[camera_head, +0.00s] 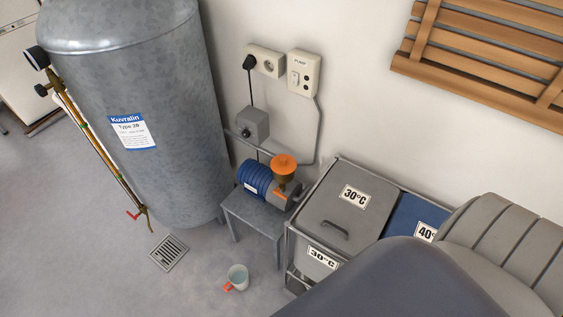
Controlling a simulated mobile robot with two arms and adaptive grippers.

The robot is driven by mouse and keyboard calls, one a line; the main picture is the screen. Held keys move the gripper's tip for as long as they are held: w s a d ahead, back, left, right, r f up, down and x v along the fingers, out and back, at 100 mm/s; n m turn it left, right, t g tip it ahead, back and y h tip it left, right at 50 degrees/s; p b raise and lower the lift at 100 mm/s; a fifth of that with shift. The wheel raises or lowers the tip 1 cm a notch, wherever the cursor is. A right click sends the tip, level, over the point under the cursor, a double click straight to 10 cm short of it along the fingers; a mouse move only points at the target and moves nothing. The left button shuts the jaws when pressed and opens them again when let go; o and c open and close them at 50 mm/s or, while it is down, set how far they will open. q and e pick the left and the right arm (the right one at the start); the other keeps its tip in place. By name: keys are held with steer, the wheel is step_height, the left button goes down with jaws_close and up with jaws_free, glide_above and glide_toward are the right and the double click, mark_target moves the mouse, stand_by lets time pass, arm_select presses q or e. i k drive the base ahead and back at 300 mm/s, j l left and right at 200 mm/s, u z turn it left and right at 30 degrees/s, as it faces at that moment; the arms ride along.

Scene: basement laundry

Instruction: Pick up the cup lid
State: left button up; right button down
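A round orange lid (284,163) sits on top of a small amber cup (285,176) on the blue pump (257,180). The pump stands on a small grey metal table (252,212) against the wall, right of the big tank. A light mug (238,274) with an orange handle stands on the floor in front of the table; its top looks open. Neither of my grippers is in view.
A large galvanized tank (130,100) fills the left. Grey (340,210) and blue (405,220) lidded laundry bins stand right of the pump. A floor drain (169,252) lies before the tank. Wall sockets (304,72) and a wooden rack (490,50) are above. The lower left floor is clear.

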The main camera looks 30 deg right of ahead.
mark_target(283, 164)
steer(key=k, duration=0.55)
steer(key=k+z, duration=0.1)
steer(key=z, duration=1.45)
steer(key=i+j+z, duration=0.2)
steer(key=j+z, duration=0.15)
steer(key=j, duration=0.7)
steer(key=j+z, duration=0.35)
steer(key=j, duration=0.75)
steer(key=i+j, duration=0.1)
steer(key=j, duration=1.5)
